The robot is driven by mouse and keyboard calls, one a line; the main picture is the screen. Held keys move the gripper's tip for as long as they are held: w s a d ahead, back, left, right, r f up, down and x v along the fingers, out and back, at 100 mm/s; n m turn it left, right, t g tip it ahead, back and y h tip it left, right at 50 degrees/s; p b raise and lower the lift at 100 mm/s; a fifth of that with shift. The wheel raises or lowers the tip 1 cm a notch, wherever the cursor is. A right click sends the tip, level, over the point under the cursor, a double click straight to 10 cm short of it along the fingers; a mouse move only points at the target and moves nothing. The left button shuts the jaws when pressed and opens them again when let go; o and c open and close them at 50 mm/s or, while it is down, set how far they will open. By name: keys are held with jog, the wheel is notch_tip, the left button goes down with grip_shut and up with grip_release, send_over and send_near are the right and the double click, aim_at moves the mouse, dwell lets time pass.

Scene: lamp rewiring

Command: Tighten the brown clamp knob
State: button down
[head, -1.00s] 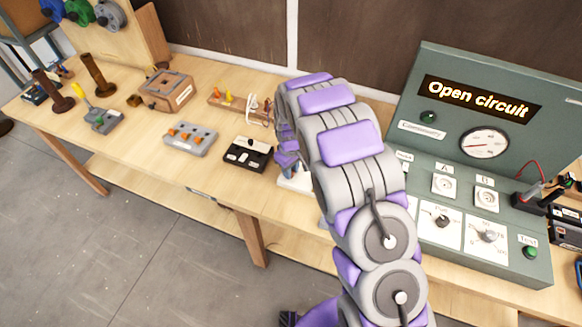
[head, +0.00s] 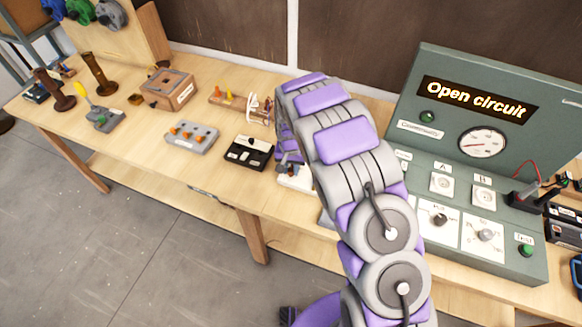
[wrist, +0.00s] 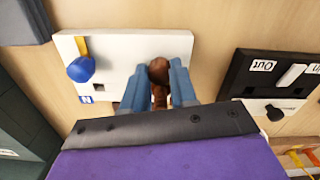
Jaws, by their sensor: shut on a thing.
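The brown clamp knob (wrist: 159,71) sits on a white block (wrist: 115,46) in the wrist view. My gripper (wrist: 158,80) has its two blue-grey fingers on either side of the knob and is shut on it. The fingers and my wrist hide part of the knob and the block's lower edge. A blue knob (wrist: 81,69) with a yellow strip and a small blue "N" label are on the same block, left of the fingers.
A black unit (wrist: 272,80) with a white rocker and a label reading "Out" lies right of the white block. In the head view a green test panel (head: 440,160) showing "Open circuit" stands right of my arm. A grey block with orange parts (head: 192,136) lies to the left.

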aim_at(290, 170)
jog(key=m, duration=0.4)
jog(key=shift+w+r+m, duration=0.1)
jog(key=shift+w+m, duration=0.1)
jog(key=shift+m, duration=0.2)
dwell(0.4)
jog(key=c, duration=0.9)
grip_release()
jog(key=shift+a, duration=0.15)
jog(key=shift+s, duration=0.1)
notch_tip(290, 170, up, 17)
jog(key=shift+p, duration=0.45)
